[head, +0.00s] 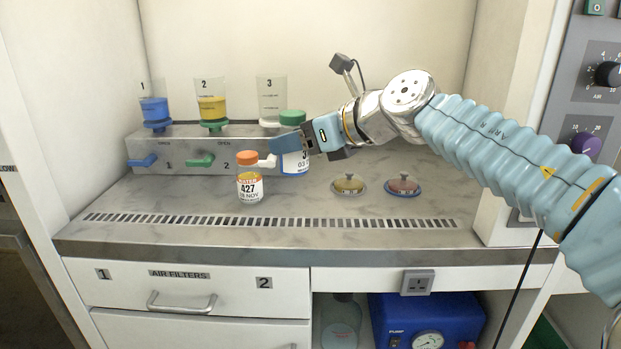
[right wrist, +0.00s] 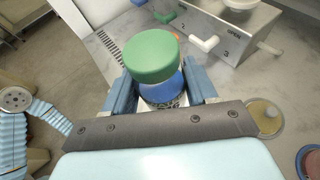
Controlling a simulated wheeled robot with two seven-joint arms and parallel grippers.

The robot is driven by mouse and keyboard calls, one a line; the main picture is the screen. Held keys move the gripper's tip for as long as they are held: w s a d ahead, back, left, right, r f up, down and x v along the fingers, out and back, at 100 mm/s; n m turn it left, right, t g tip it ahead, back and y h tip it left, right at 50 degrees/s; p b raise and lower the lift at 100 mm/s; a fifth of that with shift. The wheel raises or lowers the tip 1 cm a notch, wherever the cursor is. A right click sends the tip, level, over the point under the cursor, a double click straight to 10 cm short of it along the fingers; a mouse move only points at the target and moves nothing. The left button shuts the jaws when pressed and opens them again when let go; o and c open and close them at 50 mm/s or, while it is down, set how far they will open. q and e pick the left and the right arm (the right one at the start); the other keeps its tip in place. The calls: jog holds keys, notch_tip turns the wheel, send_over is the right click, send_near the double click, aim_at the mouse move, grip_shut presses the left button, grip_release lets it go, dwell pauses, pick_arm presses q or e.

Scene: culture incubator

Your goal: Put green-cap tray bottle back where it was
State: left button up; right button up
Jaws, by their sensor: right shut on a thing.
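The green-cap bottle (head: 295,159) has a white and blue label and stands or hangs at the work surface, right of the dispenser unit's white tap. My right gripper (head: 296,142) is shut on it from the right side. In the right wrist view the green cap (right wrist: 152,56) shows above the two blue fingers, with the blue bottle body (right wrist: 163,91) between them. I cannot tell whether its base touches the surface. An orange-cap bottle (head: 249,186) labelled 427 stands upright to its left. No tray can be made out. My left gripper is not in view.
The dispenser unit (head: 190,151) with funnels 1, 2 and 3 stands at the back left. A yellow dish (head: 349,185) and a red dish (head: 403,185) lie on the right. A slotted vent (head: 270,222) runs along the front. The surface between vent and dishes is free.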

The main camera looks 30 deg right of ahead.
jog(key=w+d+f+b, duration=0.1)
jog(key=w+d+f, duration=0.3)
jog(key=d+f, duration=0.1)
jog(key=shift+w+d+f, duration=0.15)
jog(key=shift+w+f, duration=0.2)
jog(key=shift+f, duration=0.25)
jog(key=f, duration=0.1)
jog(key=f+b, duration=0.1)
jog(key=f, duration=0.1)
jog(key=shift+w+d+f, duration=0.15)
jog(key=shift+w+d, duration=0.15)
jog(key=shift+d, duration=0.1)
jog(key=shift+f, duration=0.4)
jog(key=shift+f, duration=0.1)
jog(key=o, duration=0.9)
jog(key=shift+o, duration=0.2)
jog(key=shift+s+r, duration=0.15)
jog(key=shift+r, duration=0.05)
jog(key=v, duration=1.1)
jog(key=shift+s+d, duration=0.15)
jog(key=shift+s, duration=0.2)
